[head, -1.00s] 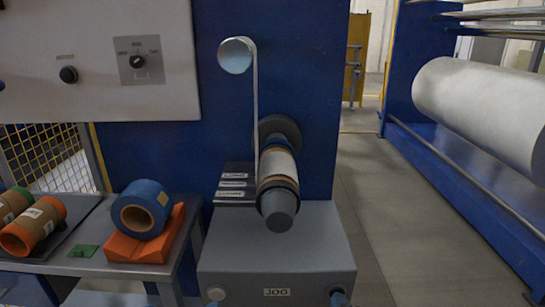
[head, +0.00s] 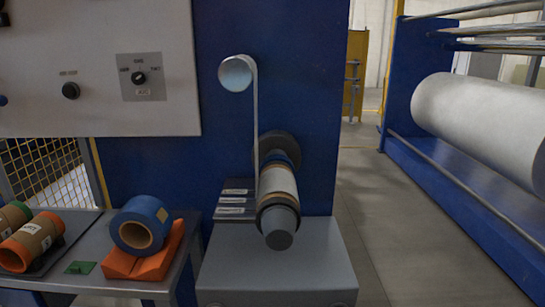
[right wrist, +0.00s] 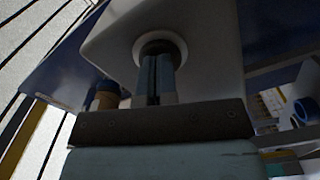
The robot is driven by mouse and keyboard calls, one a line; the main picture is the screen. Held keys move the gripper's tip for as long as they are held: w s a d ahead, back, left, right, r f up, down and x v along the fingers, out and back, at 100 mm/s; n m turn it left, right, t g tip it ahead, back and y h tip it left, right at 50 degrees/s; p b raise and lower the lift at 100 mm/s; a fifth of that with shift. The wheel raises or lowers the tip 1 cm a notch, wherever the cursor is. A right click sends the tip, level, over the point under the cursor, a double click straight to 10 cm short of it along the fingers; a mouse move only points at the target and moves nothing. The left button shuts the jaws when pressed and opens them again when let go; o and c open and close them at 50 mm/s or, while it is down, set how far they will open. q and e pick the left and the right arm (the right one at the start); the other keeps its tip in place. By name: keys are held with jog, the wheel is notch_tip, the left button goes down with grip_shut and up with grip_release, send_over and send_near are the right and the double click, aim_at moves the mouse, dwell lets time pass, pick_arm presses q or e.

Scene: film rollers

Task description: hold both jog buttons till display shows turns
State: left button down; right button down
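The grey jog box (head: 278,262) stands below the winding shaft in the head view. Its front face is almost wholly below the picture, so the jog buttons cannot be made out there. In the right wrist view my right gripper (right wrist: 158,60) has its two fingers together, with nothing between them. Its tips reach into a dark round button (right wrist: 158,46) in a pale collar on the box's face (right wrist: 210,45). They seem to touch it; how far it is pressed I cannot tell. My left gripper shows in neither view. I see no readable turns display.
A white roll (head: 281,184) sits on the shaft, with a web running up to an upper roller (head: 236,73). A bench (head: 190,222) at left holds a blue roll (head: 135,218) on an orange cradle (head: 150,262) and brown cores (head: 28,246). A selector panel (head: 155,62) is above.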

jog(key=s+b, duration=0.1)
jog(key=s, duration=0.5)
jog(key=shift+s, duration=0.35)
dwell(0.3)
